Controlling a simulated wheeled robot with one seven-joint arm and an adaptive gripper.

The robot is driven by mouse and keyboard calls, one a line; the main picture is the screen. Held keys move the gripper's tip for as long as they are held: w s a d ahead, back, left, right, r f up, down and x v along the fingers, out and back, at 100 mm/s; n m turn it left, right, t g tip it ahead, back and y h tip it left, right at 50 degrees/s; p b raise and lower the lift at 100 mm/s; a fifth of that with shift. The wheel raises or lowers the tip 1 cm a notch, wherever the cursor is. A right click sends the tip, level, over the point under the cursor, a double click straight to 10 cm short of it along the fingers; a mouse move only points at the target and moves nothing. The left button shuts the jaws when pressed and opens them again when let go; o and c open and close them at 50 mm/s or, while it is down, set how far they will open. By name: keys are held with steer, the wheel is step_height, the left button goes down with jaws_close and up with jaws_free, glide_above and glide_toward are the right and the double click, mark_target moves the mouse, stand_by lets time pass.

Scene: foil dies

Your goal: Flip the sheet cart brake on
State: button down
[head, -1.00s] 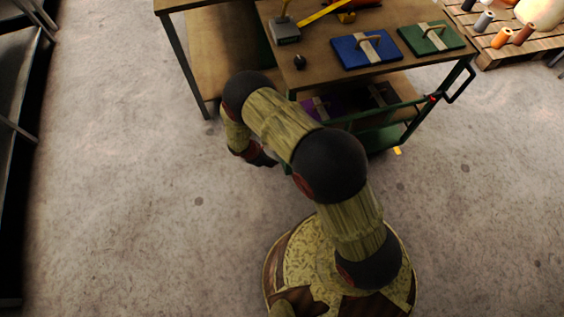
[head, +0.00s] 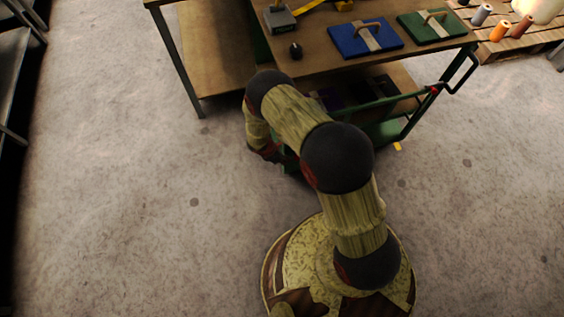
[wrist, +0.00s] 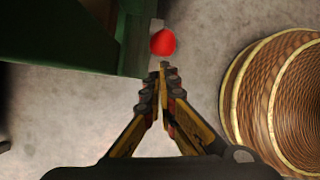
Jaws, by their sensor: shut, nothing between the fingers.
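The green cart (head: 385,131) stands in front of my base in the head view, with a push handle (head: 462,76) at its right end. In the wrist view a dark green corner of the cart (wrist: 75,35) fills the upper left. A red rounded knob (wrist: 163,42) sits just beyond that corner, with a small grey piece behind it. My gripper (wrist: 163,68) is shut and empty. Its tips point at the knob and appear just short of it; I cannot tell whether they touch. In the head view my arm hides the gripper and the knob.
A blue die (head: 350,42) and a green die (head: 418,29) lie on the wooden top, near a grey block (head: 281,20) and a small black knob (head: 295,50). A small yellow piece (head: 397,146) shows low at the cart's right. Open concrete floor (head: 120,180) lies left.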

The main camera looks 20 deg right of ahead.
steer(key=shift+d+r+p, duration=0.45)
steer(key=shift+d+r, duration=0.25)
steer(key=shift+d, duration=0.05)
steer(key=s+a+r+p, duration=0.1)
steer(key=a+r+p, duration=0.3)
steer(key=a+r, duration=0.3)
steer(key=shift+v, duration=1)
